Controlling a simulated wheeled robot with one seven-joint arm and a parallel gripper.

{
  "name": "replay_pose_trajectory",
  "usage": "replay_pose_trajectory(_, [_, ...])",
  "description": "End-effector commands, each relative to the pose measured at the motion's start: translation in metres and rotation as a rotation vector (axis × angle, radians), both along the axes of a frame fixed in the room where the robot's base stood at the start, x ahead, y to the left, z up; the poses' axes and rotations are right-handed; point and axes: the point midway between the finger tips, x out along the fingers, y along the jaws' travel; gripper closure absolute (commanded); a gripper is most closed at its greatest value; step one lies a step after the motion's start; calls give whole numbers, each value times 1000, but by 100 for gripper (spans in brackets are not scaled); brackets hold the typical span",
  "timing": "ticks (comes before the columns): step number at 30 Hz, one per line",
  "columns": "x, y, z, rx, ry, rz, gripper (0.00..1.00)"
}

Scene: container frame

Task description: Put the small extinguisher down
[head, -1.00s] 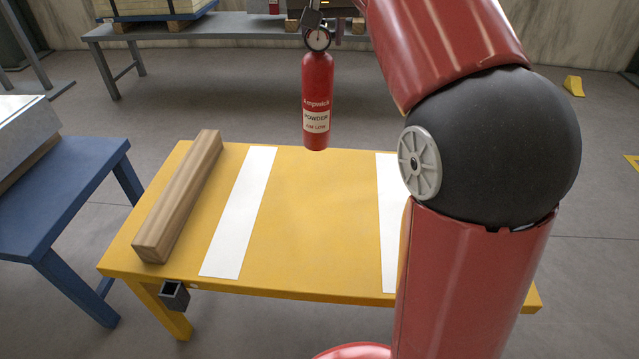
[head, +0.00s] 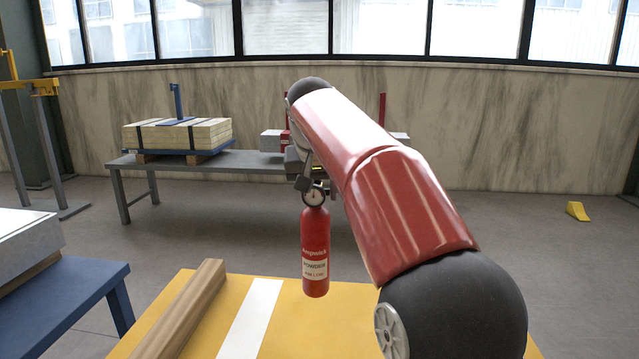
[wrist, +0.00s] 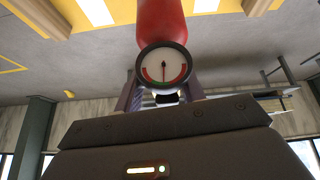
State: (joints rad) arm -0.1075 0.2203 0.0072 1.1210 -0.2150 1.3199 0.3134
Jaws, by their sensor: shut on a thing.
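The small red extinguisher (head: 315,255) hangs upright from my gripper (head: 308,185) in the head view, with its gauge and black top uppermost. Its base shows against the far part of the yellow table (head: 290,315); it appears to be held above the table, but the exact gap cannot be told. In the wrist view the extinguisher's red body (wrist: 162,22) and round gauge (wrist: 163,68) are just beyond my gripper (wrist: 165,97), which is shut on its top. The exact contact of the fingers is partly hidden by the gauge.
A wooden beam (head: 182,312) lies along the table's left side, beside a white strip (head: 252,318). A blue table (head: 70,300) stands at left. Behind is a grey bench (head: 240,161) with a strapped stack of boards (head: 178,134). Open floor lies between.

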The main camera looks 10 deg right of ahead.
Motion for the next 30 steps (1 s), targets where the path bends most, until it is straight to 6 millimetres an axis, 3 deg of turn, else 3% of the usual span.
replay_pose_trajectory(6, [-1, 0, -51, 0, -5, 1, 100])
replay_pose_trajectory(12, [-1, 0, -85, 1, -6, 0, 100])
replay_pose_trajectory(22, [0, 0, -106, 1, -7, 1, 100])
replay_pose_trajectory(30, [0, 0, -136, 0, -6, 0, 100])
